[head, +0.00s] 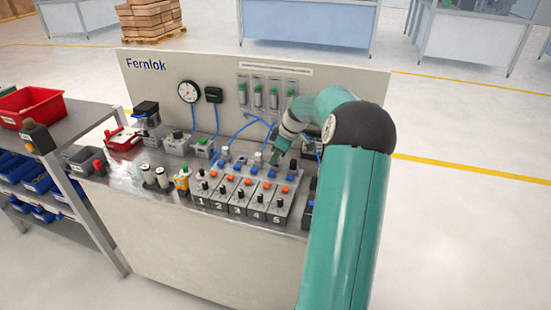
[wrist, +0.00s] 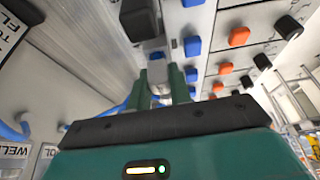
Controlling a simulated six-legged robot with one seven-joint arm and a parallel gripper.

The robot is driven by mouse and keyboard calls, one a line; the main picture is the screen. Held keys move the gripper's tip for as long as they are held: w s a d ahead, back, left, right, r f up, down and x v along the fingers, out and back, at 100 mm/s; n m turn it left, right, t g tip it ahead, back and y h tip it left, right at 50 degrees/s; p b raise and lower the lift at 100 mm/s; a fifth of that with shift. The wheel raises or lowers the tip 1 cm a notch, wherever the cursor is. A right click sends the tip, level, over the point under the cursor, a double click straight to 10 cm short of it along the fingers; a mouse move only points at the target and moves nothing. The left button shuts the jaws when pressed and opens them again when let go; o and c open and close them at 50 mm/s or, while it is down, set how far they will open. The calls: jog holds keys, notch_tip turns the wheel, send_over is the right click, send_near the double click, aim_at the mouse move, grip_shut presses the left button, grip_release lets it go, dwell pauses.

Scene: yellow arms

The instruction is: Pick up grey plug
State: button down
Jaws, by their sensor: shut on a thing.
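My gripper (head: 274,158) is low over the back part of the numbered panel on the bench, near its right side. In the wrist view, the two green fingers of my gripper (wrist: 168,84) are shut on a small grey plug (wrist: 157,72), which shows between them. The fingers hide part of the plug, and I cannot tell whether it is seated or lifted. In the head view the arm and fingers cover it.
The panel has blue buttons (wrist: 192,46), orange buttons (wrist: 239,37) and black knobs (wrist: 289,27). A black-topped part (wrist: 139,18) stands close beyond the fingers. Blue hoses (head: 243,128) hang behind the gripper. A shelf with a red bin (head: 32,105) stands at left.

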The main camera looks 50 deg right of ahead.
jog(key=shift+r, duration=0.55)
jog(key=s+a+r, duration=0.9)
jog(key=s+r, duration=0.1)
jog(key=r, duration=0.1)
jog(key=shift+s+a+r, duration=0.15)
jog(key=shift+s+r, duration=0.05)
jog(key=shift+s, duration=0.1)
